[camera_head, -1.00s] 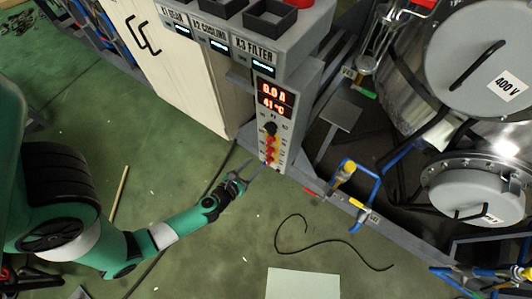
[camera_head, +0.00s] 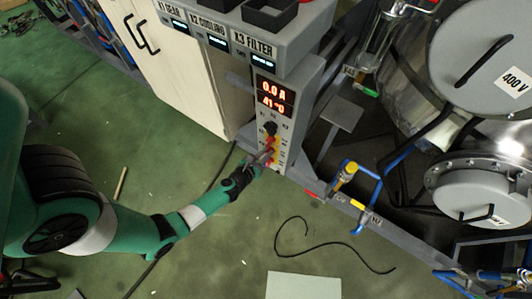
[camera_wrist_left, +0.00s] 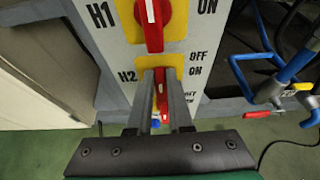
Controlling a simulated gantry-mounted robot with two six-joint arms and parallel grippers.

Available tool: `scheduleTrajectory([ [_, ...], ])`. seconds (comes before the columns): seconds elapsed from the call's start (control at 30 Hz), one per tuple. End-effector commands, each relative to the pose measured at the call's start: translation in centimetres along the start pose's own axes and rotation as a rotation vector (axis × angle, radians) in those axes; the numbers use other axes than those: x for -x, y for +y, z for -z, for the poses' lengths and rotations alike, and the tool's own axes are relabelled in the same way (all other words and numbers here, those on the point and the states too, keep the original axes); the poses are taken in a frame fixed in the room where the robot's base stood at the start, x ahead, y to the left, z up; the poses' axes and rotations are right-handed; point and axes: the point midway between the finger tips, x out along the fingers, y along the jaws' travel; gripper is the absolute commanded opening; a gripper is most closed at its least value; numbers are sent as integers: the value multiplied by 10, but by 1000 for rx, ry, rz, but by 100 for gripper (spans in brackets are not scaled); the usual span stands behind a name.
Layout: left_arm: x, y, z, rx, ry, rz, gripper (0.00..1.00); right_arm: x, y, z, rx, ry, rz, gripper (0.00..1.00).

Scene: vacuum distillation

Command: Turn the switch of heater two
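The heater two switch (camera_wrist_left: 162,90) is a red knob on a yellow plate marked H2, with OFF and ON to its right in the left wrist view. My left gripper (camera_wrist_left: 161,76) has its two grey fingers on either side of this knob, close against it, and hides part of it. In the head view my left gripper (camera_head: 268,152) reaches the lower switches on the front of the control panel (camera_head: 259,121). The panel's display (camera_head: 271,97) reads 0.0 A and 41 °C. My right gripper is not in view.
The red H1 switch (camera_wrist_left: 152,22) sits just above on its own yellow plate. Blue pipes with a yellow valve (camera_head: 347,170) stand right of the panel. A black cable (camera_head: 310,243) lies on the green floor.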

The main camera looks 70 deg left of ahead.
Motion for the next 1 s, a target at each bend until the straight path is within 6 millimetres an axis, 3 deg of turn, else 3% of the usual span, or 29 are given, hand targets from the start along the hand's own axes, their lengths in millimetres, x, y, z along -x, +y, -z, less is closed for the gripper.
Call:
scheduleTrajectory([
  [0.57, 0, -2, 0, -33, 0, -12, 0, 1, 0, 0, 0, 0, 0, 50],
  [1.0, -1, -11, 2, -304, -2, -121, 0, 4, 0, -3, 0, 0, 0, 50],
])
